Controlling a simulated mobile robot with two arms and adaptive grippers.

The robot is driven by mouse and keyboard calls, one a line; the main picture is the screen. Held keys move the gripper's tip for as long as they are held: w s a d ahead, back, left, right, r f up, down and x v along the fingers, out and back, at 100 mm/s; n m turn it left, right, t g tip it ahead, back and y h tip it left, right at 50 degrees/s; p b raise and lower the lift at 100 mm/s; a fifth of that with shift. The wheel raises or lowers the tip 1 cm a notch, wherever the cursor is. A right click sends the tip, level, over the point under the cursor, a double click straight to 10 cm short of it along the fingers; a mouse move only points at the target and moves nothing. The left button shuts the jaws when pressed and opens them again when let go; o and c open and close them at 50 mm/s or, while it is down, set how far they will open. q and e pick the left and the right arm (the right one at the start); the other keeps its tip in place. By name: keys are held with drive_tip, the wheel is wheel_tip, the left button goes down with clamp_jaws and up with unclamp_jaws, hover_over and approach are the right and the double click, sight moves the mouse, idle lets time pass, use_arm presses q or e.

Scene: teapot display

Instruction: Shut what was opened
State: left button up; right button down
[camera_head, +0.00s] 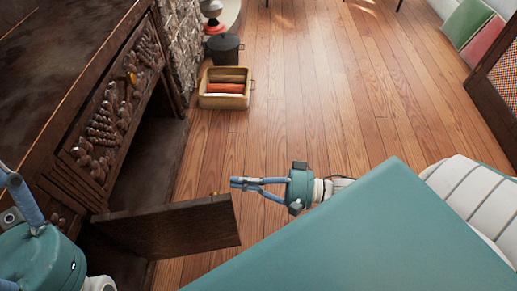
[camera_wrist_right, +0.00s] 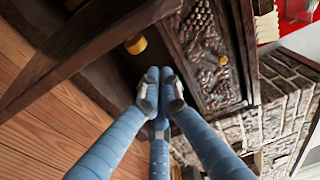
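A dark wooden cabinet (camera_head: 60,60) stands at the left in the head view. One of its plain door panels (camera_head: 180,228) stands open, swung out over the floor, with a small brass knob (camera_head: 214,194) at its outer edge. The dark compartment (camera_head: 150,160) shows behind it. My right gripper (camera_head: 236,183) is just right of the door's outer edge, apart from the knob. In the right wrist view its fingertips (camera_wrist_right: 160,88) are together and empty, with the brass knob (camera_wrist_right: 136,44) beyond. My left gripper (camera_head: 24,198) shows only in part at the left edge; its fingertips are unclear.
A carved panel (camera_head: 110,105) with its own brass knob (camera_head: 132,78) is on the cabinet front. A yellow crate (camera_head: 224,101) and a dark pot (camera_head: 224,47) stand on the floor by the stone wall (camera_head: 184,45). The wooden floor (camera_head: 310,90) is clear in the middle.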

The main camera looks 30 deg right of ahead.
drive_tip(key=s+a, duration=0.2)
drive_tip(key=s, duration=0.1)
drive_tip(key=shift+b, duration=0.35)
drive_tip(key=shift+s+a, duration=0.1)
drive_tip(key=shift+s, duration=0.05)
